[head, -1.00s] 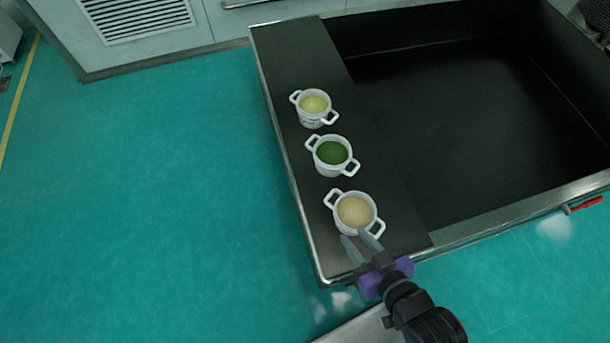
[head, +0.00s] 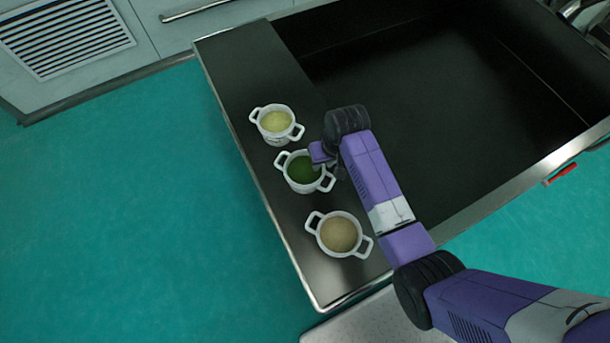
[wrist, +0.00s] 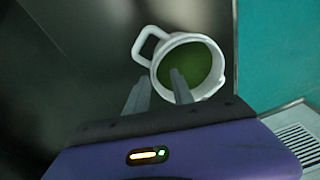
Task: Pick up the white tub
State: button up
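Three white two-handled tubs stand upright in a row. The far one holds pale yellow contents (head: 275,123), the middle one green contents (head: 304,171), the near one beige contents (head: 340,235). My gripper (head: 321,166) is at the right side of the green-filled tub, partly hidden by my arm. In the wrist view, the green-filled tub (wrist: 214,90) is just ahead of my gripper (wrist: 159,79). One finger overlaps the green contents, the other lies outside the rim. I cannot tell whether they touch the tub.
The tubs stand on a dark ledge (head: 240,80) along the left side of a large black sunken basin (head: 430,110). A metal edge borders it. A red handle (head: 561,173) sticks out at the right. A cabinet with a vent (head: 65,40) stands at the back left.

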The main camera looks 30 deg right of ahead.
jog(key=shift+g, duration=0.9)
jog(key=shift+w+d+f+b, duration=0.15)
jog(key=shift+f+b, duration=0.25)
jog(key=shift+f, duration=1.05)
jog(key=shift+w+a+f+b, duration=0.1)
jog(key=shift+f+b, duration=0.25)
jog(key=shift+f, duration=1.1)
jog(key=shift+c, duration=0.4)
grip_shut()
